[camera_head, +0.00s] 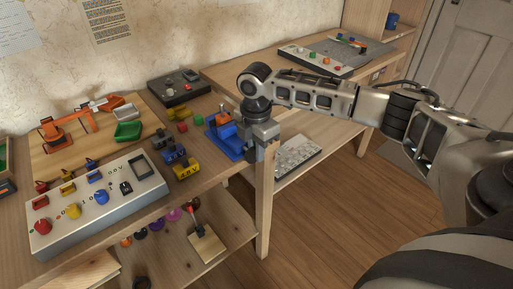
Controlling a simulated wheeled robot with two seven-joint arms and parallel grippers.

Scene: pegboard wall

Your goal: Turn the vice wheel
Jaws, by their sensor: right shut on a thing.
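A blue vice (221,140) stands at the right edge of the workbench, with an orange part (223,117) at its top. My right arm reaches in from the right, and its hand points down beside the vice. My right gripper (254,150) is at the right end of the vice, past the bench edge, and is shut on the vice wheel. The wheel itself is mostly hidden by the gripper, so I cannot tell its angle. My left gripper is not in view.
Yellow and blue blocks (185,168) stand left of the vice. A white control panel (100,212) with coloured knobs lies at the front left, an orange toy arm (75,125) behind it. A second bench holds another panel (318,62). A wooden bench leg (265,205) stands below the gripper.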

